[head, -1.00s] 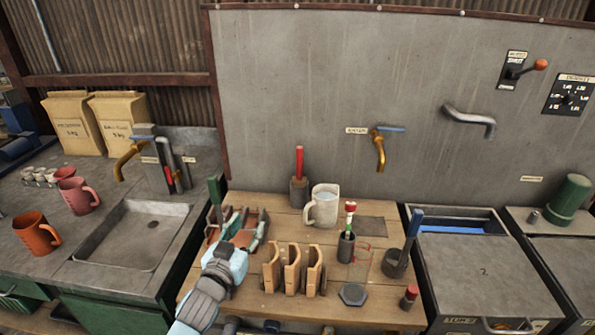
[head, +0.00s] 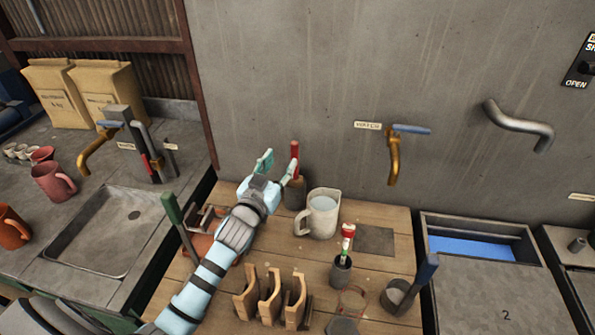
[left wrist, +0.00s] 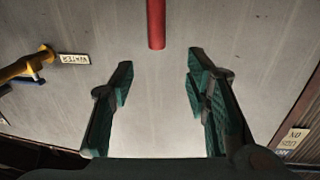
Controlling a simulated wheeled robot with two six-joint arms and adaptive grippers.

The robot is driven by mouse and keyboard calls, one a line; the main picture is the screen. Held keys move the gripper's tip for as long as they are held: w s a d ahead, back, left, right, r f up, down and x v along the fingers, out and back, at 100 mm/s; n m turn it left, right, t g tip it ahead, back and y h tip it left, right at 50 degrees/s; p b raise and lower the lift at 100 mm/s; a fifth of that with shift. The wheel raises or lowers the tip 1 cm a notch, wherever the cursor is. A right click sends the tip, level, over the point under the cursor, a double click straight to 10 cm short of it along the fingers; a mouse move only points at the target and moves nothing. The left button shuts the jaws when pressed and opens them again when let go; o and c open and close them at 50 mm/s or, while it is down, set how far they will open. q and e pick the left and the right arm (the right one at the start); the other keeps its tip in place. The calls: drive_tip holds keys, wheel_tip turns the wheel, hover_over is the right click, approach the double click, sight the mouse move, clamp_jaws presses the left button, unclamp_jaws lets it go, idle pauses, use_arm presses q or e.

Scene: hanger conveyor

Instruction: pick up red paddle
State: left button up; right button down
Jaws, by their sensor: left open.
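The red paddle (head: 295,156) stands upright in a dark round holder (head: 293,194) at the back of the wooden table, close to the grey wall. In the left wrist view its red handle (left wrist: 156,24) comes down from the top edge, between and beyond the fingertips. My left gripper (head: 276,165) is open, with one finger left of the handle and the other close beside it in the head view. The left wrist view shows the open fingers (left wrist: 160,75) with nothing between them. The paddle's lower part is hidden in the holder. My right gripper is not in view.
A white pitcher (head: 319,214) stands just right of the holder. A green-handled tool (head: 176,215) rises at the table's left. Wooden arched pieces (head: 270,295) and a small red-topped item in a dark cup (head: 342,268) stand nearer. The wall (head: 290,70) is close behind.

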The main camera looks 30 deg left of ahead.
sight(293, 146)
use_arm(q)
drive_tip(key=w, duration=0.6)
drive_tip(key=w+p, duration=0.1)
drive_tip(key=w, duration=0.3)
drive_tip(key=shift+a+f, duration=0.15)
drive_tip(key=shift+a, duration=0.1)
drive_tip(key=shift+s, duration=0.15)
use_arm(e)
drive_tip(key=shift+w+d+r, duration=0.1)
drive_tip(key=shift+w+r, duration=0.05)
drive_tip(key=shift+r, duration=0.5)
use_arm(q)
drive_tip(key=shift+c, duration=1.4)
clamp_jaws()
